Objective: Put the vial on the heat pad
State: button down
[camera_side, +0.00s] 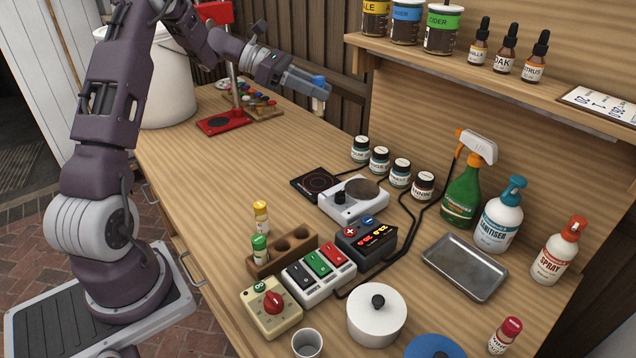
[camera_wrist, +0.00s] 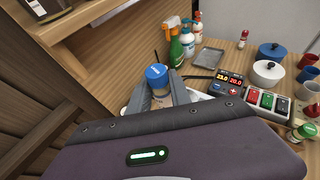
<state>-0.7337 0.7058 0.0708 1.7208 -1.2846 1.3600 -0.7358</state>
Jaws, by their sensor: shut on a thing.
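My gripper (camera_side: 318,88) is shut on a vial with a blue cap (camera_side: 319,79) and holds it well above the table, near the back wall. In the wrist view the blue cap (camera_wrist: 157,74) shows from above between my fingers. A flat black square pad with a round ring marking (camera_side: 318,183), which looks like the heat pad, lies on the table below and nearer the camera. Nothing is on it. In the wrist view I cannot make out the pad.
A white device with a round grey plate (camera_side: 353,203) touches or nearly touches the pad's right side. Several small dark jars (camera_side: 380,160) stand behind it. A wooden rack (camera_side: 284,251) holds yellow-capped and green-capped vials. A red press stand (camera_side: 224,122) is at back left.

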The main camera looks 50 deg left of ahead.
send_over(317, 182)
notch_tip(317, 182, down, 19)
jog(key=shift+d+f, duration=0.1)
jog(key=shift+f, duration=0.05)
jog(key=c, duration=1.2)
grip_release()
